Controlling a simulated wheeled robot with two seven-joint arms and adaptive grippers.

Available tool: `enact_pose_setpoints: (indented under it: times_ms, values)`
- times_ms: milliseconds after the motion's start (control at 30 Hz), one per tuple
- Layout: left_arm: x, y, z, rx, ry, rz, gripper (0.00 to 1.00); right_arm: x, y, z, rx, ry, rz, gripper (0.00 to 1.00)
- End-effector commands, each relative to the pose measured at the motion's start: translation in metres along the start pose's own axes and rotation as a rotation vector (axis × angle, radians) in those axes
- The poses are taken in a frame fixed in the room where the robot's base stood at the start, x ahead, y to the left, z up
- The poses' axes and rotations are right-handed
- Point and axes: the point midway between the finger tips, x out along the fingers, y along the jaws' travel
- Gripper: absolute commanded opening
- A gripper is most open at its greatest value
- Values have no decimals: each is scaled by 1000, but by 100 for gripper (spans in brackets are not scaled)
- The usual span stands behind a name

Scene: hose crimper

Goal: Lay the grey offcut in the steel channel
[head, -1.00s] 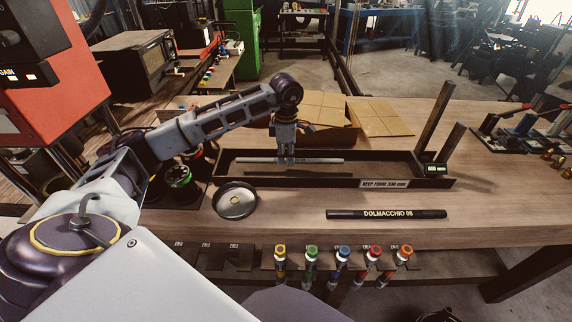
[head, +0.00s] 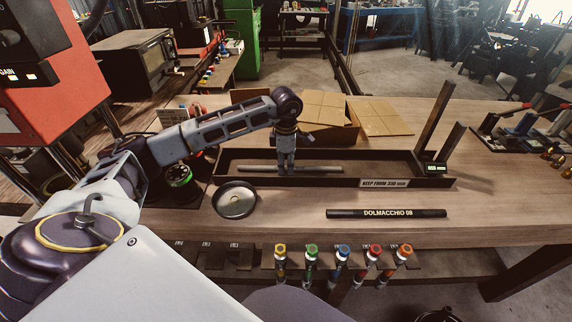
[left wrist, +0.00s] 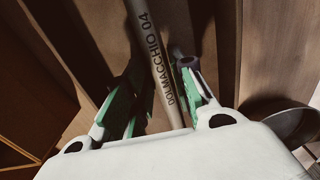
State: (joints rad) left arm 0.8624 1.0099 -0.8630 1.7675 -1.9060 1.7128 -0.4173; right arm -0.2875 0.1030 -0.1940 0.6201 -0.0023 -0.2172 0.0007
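The grey offcut (head: 322,169), marked DOLMACCHIO 04 in the left wrist view (left wrist: 152,45), lies lengthwise inside the long dark steel channel (head: 300,182), toward its left part. It appears to rest on the channel floor, with no separate shadow below it. My left gripper (head: 286,170) points straight down into the channel over the offcut. In the left wrist view its green-padded fingers (left wrist: 163,100) stand apart on either side of the offcut, with gaps visible. My right gripper is in neither view.
A black hose (head: 386,213) marked DOLMACCHIO 08 lies in front of the channel. A round metal dish (head: 236,200) stands at the channel's front left. A cardboard box (head: 325,118) is behind, and dark uprights with a small display (head: 435,168) stand at the right end.

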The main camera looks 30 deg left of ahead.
Motion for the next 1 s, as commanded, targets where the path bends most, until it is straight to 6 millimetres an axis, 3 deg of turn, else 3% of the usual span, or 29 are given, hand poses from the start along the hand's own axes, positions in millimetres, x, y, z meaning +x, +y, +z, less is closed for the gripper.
enact_pose_setpoints:
  times_ms: [567,1000]
  values:
    - [-4,0,0,0,0,0,37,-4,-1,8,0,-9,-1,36]
    - [-58,1,1,0,-2,3,37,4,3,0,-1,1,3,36]
